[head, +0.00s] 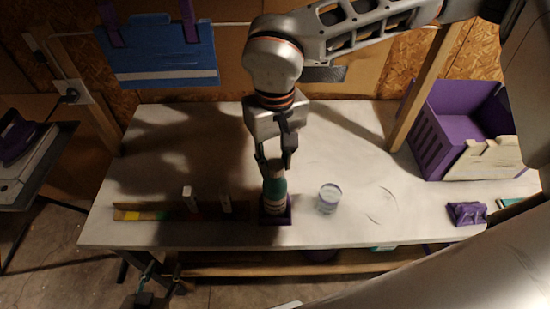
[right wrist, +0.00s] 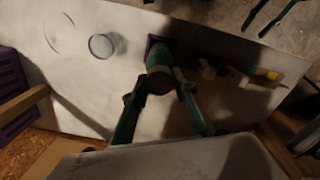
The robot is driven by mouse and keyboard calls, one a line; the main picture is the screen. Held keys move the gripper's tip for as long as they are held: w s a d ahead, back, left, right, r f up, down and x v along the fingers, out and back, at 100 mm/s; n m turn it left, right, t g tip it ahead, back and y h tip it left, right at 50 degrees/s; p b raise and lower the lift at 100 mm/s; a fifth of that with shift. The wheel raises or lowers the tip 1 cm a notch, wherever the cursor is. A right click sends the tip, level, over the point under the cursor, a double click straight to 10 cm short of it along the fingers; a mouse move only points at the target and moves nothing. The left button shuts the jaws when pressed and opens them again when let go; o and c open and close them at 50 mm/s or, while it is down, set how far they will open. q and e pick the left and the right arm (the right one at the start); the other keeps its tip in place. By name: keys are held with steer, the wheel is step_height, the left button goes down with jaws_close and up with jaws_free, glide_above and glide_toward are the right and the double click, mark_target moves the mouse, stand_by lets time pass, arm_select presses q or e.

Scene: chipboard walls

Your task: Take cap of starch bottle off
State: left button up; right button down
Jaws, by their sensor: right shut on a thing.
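The starch bottle (head: 274,195), green with a pale band, stands upright in a purple square holder (head: 289,218) near the table's front edge. It also shows in the right wrist view (right wrist: 158,58). My right gripper (head: 274,163) comes down from above, its fingers on both sides of the bottle's top. In the right wrist view my right gripper (right wrist: 160,88) is shut on the dark cap (right wrist: 161,83); the cap appears to be on the bottle. My left gripper (head: 146,274) is low at the left, off the table's front edge, with its fingers apart and empty (right wrist: 270,18).
A clear glass (head: 328,198) stands just right of the bottle. A long strip with coloured patches (head: 155,212) and small white pieces lie left of it. A purple crate (head: 440,125), a wooden post (head: 416,90) and a small purple object (head: 467,213) are at the right.

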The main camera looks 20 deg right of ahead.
mark_target(275, 164)
steer(key=shift+r, duration=0.15)
steer(key=shift+r, duration=3.4)
